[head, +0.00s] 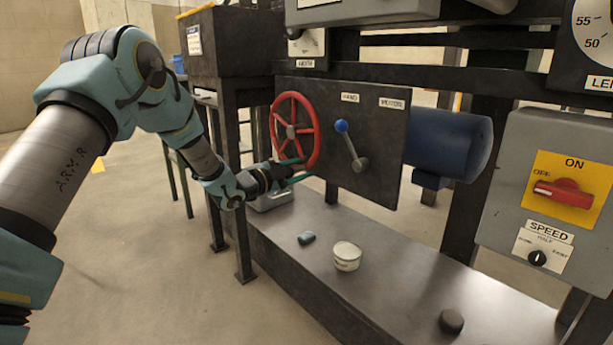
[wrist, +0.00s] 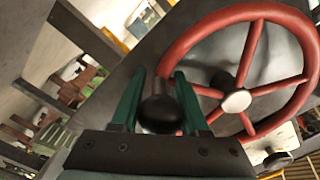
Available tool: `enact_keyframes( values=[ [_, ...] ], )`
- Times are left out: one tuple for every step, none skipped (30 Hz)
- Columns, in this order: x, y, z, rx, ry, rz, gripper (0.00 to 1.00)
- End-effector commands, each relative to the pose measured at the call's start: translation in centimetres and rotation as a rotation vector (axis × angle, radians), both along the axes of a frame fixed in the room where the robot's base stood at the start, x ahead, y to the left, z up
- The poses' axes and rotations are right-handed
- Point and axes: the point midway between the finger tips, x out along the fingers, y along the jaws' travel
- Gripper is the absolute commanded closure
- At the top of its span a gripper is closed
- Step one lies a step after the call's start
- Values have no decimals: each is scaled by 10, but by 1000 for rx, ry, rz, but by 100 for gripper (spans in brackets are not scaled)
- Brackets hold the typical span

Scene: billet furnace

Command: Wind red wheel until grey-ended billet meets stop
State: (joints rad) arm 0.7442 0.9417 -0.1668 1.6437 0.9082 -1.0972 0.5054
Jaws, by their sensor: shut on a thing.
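The red wheel (head: 275,113) is mounted upright on the dark panel, and its rim, spokes and pale hub fill the right of the wrist view (wrist: 300,28). My gripper (head: 293,170) is at the wheel's lower edge in the head view. In the wrist view its two green fingers (wrist: 157,88) are shut on the wheel's handle, with the dark round knob (wrist: 158,115) between them. The grey-ended billet and its stop cannot be made out in either view.
A blue-knobbed lever (head: 351,146) leans toward the HAND label (head: 350,97), away from MOTOR (head: 391,103). A blue motor (head: 450,142) and a grey control box (head: 525,190) with a red switch (head: 563,193) stand right.

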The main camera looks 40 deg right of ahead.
Motion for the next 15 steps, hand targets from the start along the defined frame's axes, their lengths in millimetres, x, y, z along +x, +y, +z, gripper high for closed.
enact_keyframes(
  values=[
    [6,1,-10,1,-46,4,100],
    [9,0,-11,-1,-75,2,100],
    [12,0,-13,-3,-113,3,100],
    [15,0,-14,-5,-142,3,100],
    [18,0,-15,-7,-171,3,100],
    [21,0,-16,-9,-208,3,100],
    [25,0,-17,-10,-237,3,100],
    [28,-1,-18,-11,-264,3,100],
    [31,-1,-18,-14,-301,4,100],
    [34,-1,-19,-15,-327,4,100],
    [37,-1,-19,-17,-353,4,100],
    [41,-1,-19,-18,-388,4,100],
    [43,-1,-20,-20,-412,4,100],
    [45,-1,-20,-21,-435,5,100],
    [49,-1,-20,-22,-464,5,100]
  ],
)
